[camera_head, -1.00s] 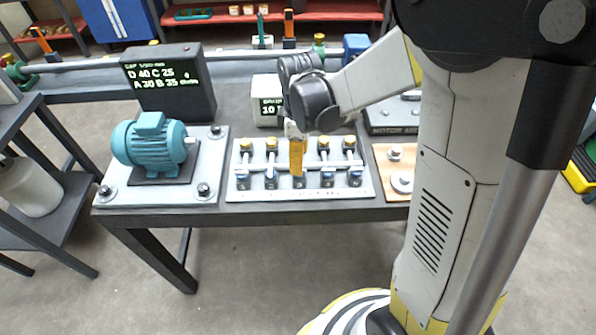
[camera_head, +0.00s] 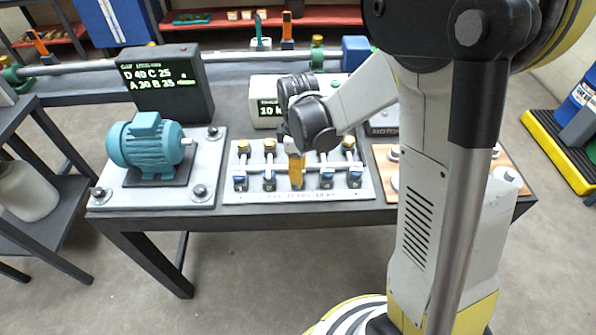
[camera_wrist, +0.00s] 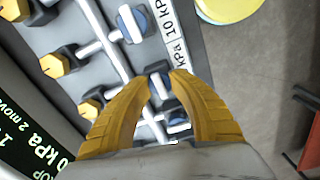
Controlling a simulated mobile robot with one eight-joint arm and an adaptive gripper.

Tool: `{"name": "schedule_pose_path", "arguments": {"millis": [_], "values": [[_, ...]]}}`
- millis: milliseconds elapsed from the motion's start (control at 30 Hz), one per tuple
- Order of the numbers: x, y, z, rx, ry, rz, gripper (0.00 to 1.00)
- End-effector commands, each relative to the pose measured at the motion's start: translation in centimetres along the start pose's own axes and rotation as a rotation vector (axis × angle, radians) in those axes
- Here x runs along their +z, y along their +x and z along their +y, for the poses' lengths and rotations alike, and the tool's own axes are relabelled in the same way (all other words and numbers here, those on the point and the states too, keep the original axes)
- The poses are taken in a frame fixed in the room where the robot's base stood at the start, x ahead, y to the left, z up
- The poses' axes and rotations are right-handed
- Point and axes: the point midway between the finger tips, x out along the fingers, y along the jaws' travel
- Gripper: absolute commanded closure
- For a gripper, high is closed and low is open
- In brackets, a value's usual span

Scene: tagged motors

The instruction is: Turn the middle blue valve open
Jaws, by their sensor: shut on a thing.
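A pale valve board (camera_head: 340,190) lies on the bench, with a row of blue valves along its front edge and yellow-topped valves behind them. My gripper (camera_head: 297,184) reaches down at the middle of the row and hides most of the middle blue valve in the head view. In the wrist view, my gripper's yellow fingertips (camera_wrist: 162,77) are closed around the middle blue valve (camera_wrist: 159,68). Its turn angle is hard to read there. One neighbouring blue valve (camera_wrist: 132,23) shows above the fingertips, and another (camera_wrist: 177,117) shows between the fingers.
A teal motor (camera_head: 148,145) on a plate stands left of the board. A dark display (camera_head: 168,85) and a pale gauge box (camera_head: 264,100) stand behind. A wooden board (camera_head: 384,160) lies to the right, partly hidden by my arm. Other valves stand close on both sides.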

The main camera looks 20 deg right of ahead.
Motion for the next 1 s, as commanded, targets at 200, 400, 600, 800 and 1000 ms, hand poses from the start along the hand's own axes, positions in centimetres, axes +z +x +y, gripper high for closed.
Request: {"name": "schedule_pose_path", "arguments": {"millis": [200, 400, 600, 800, 1000], "values": [[0.00, -0.01, 0.00, 0.000, 0.034, 0.000, 1.00], [-0.01, -0.01, 0.00, 0.000, 0.137, 0.000, 1.00], [-0.01, -0.01, 0.01, 0.000, 0.305, 0.000, 1.00], [-0.01, -0.01, 0.01, 0.000, 0.496, 0.000, 1.00], [-0.01, -0.01, 0.02, 0.000, 0.686, 0.000, 1.00]]}}
